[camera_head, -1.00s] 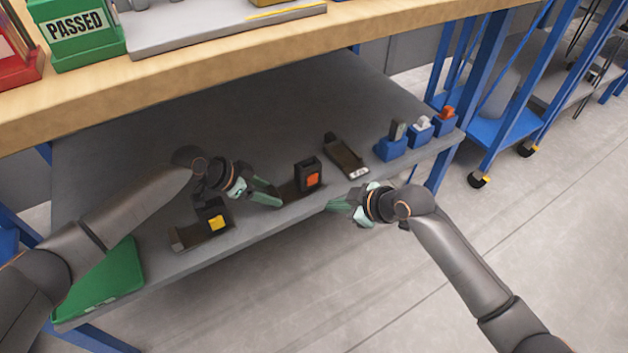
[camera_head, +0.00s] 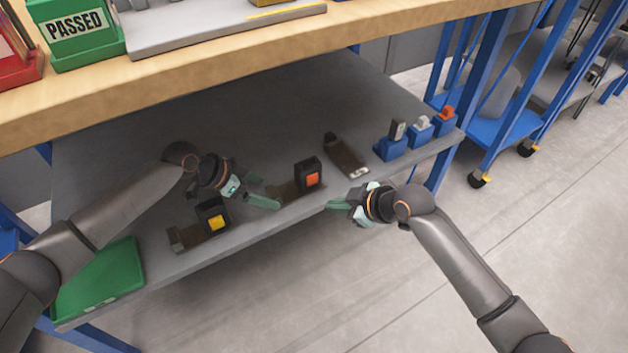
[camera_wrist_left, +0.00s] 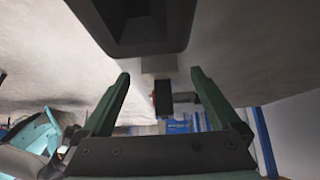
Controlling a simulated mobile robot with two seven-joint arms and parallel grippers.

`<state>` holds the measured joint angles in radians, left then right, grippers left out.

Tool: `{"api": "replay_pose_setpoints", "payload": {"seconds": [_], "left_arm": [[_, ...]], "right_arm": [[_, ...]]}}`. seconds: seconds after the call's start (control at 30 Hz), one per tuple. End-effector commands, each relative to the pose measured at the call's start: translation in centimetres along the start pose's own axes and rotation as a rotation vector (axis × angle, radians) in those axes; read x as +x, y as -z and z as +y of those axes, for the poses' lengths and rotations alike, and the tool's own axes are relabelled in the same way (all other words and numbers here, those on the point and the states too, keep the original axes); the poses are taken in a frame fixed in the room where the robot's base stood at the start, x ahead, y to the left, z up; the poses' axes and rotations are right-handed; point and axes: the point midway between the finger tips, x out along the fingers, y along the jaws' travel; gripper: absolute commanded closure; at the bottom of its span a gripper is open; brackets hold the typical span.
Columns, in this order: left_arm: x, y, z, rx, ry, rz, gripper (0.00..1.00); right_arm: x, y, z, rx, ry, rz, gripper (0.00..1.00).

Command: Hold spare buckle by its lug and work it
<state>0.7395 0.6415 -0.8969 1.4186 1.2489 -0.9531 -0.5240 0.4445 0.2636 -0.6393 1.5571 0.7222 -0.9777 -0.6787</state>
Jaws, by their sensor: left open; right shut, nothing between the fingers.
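A black buckle with an orange button (camera_head: 313,179) stands on a dark strip-like base near the shelf's front edge. A second black buckle with a yellow button (camera_head: 216,222) stands on a similar base further left. I cannot tell which is the spare. My left gripper (camera_head: 267,193) is open and empty between the two buckles, just left of the orange one's base. In the left wrist view, a dark block with an orange side (camera_wrist_left: 165,103) shows beyond and between the open fingers (camera_wrist_left: 160,88). My right gripper (camera_head: 333,204) is shut and empty, right of and nearer than the orange buckle.
The grey shelf (camera_head: 270,110) lies under a wooden bench top (camera_head: 250,58). A dark strip-like part (camera_head: 343,155) and several blue holders (camera_head: 390,147) are at the right. A green tray (camera_head: 100,282) is at the left end.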

Motion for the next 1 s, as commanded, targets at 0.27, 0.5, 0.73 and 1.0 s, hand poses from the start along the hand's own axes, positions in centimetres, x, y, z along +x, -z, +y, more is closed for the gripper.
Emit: {"api": "replay_pose_setpoints", "payload": {"seconds": [0.27, 0.5, 0.73, 1.0], "left_arm": [[-6.1, -0.1, -0.1, 0.002, 0.004, -0.002, 0.03], [-9.5, -0.1, 0.0, 0.0, 0.001, -0.002, 0.03], [-10.5, 0.1, 1.2, 0.0, -0.002, -0.004, 0.03], [-10.4, 0.1, 4.0, 0.001, -0.001, -0.004, 0.03]], "right_arm": [[0.0, 0.0, 0.0, 0.0, 0.0, 0.0, 1.0], [0.0, 0.0, 0.0, 0.0, 0.0, 0.0, 1.0], [-0.9, 0.9, 0.3, 0.0, 0.0, 0.0, 1.0], [-2.4, 2.5, 0.9, 0.0, 0.0, 0.0, 1.0]]}}
